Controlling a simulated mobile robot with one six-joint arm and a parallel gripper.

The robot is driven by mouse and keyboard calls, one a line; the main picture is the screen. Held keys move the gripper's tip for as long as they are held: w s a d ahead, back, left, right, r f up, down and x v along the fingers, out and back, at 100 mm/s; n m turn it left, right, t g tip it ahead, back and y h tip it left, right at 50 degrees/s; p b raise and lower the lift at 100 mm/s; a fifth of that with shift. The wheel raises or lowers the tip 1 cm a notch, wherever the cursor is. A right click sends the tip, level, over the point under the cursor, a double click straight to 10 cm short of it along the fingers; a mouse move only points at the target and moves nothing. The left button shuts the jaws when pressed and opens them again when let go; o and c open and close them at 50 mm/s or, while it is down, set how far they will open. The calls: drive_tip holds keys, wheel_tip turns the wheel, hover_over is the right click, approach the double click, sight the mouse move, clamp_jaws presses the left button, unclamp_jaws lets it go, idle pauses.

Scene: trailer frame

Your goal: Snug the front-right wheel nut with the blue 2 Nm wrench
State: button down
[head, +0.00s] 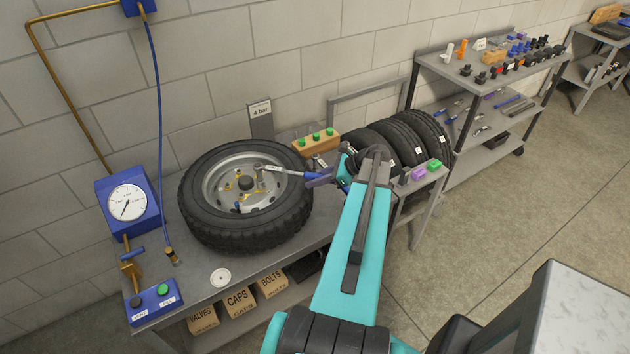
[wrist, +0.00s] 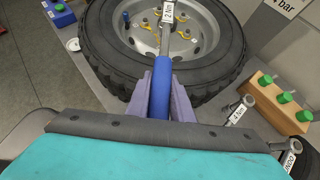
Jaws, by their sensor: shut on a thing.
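My gripper (head: 322,178) is shut on the blue handle of the wrench (head: 286,173), to the right of the wheel. In the wrist view, the blue handle (wrist: 161,85) lies between the two purple fingers and the shaft carries a "2 Nm" label. The wheel (head: 245,238) lies flat on the bench, its silver rim facing up. The wrench reaches over the tyre into the rim, its head (head: 258,169) on the right part of the hub face. The nut under the head is hidden, so I cannot tell whether it is seated. A blue piece (wrist: 126,17) shows on the rim.
A wooden block (head: 308,146) with green-topped pieces stands behind the wheel. A "4 Nm" wrench (wrist: 237,114) lies near it. Black tyres (head: 420,140) stand to the right. A pressure gauge (head: 127,203) and a blue button box (head: 154,304) are at left. A white disc (head: 220,277) lies in front.

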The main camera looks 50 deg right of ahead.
drive_tip(key=shift+r, duration=0.75)
idle(1.0)
drive_tip(key=shift+r, duration=2)
drive_tip(key=c, duration=2.3)
unclamp_jaws()
clamp_jaws()
drive_tip(key=shift+w, duration=0.1)
